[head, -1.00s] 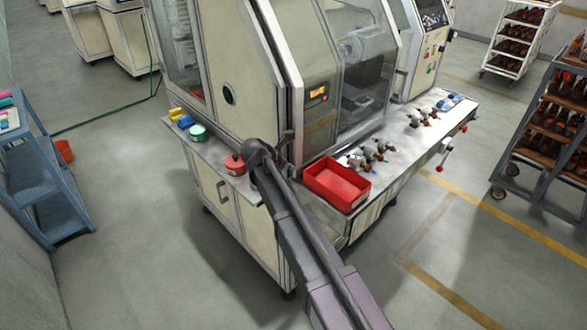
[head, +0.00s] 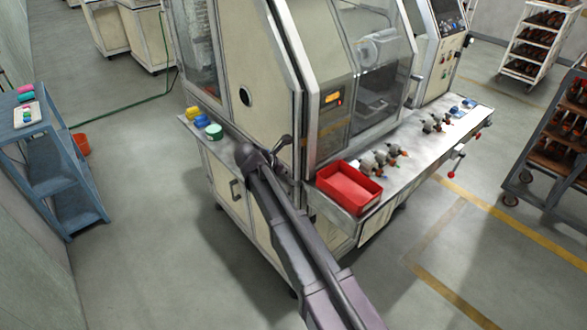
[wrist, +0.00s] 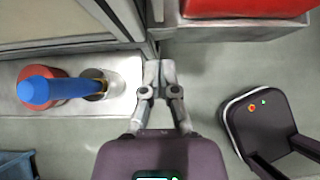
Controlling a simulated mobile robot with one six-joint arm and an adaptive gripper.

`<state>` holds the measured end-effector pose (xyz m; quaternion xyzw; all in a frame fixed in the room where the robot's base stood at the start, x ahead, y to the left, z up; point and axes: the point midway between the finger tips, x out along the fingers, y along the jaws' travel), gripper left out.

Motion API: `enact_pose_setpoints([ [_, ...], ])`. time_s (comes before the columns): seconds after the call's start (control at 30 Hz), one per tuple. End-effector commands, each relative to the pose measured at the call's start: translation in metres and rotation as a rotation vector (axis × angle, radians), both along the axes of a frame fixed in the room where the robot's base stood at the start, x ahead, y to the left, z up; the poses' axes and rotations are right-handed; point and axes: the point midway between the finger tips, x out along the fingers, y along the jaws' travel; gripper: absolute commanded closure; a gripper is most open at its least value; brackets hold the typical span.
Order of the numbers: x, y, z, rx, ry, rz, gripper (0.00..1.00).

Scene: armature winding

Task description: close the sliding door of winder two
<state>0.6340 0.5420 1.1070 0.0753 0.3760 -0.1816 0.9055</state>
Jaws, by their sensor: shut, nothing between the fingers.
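The nearest winder (head: 246,62) is a cream machine with a metal-framed clear front door (head: 327,62). An orange-lit panel (head: 333,97) shows at its left part and a chuck shows inside further right. I cannot tell how far the door stands open. A dark handle (head: 416,77) shows on the frame at the right. My gripper (head: 287,143) is near the lower left corner of the front, by the machine's edge, partly hidden by my arm. In the wrist view my gripper (wrist: 160,66) is shut and empty, just beside the machine's corner post. I cannot tell whether it touches.
A red tray (head: 349,188) sits on the front ledge, right of my gripper, with several armatures behind it. In the wrist view, a blue-topped item (wrist: 48,91) stands close left. Floor in front is clear.

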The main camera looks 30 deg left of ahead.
Motion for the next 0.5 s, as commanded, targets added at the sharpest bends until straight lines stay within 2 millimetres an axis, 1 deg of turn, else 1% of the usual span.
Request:
enact_pose_setpoints([
  [0.03,-0.005,0.001,0.009,0.000,0.000,0.000,1.00],
  [0.2,-0.017,0.006,0.022,0.001,0.000,0.001,1.00],
  [0.5,-0.034,0.013,0.040,0.000,0.000,-0.001,1.00],
])
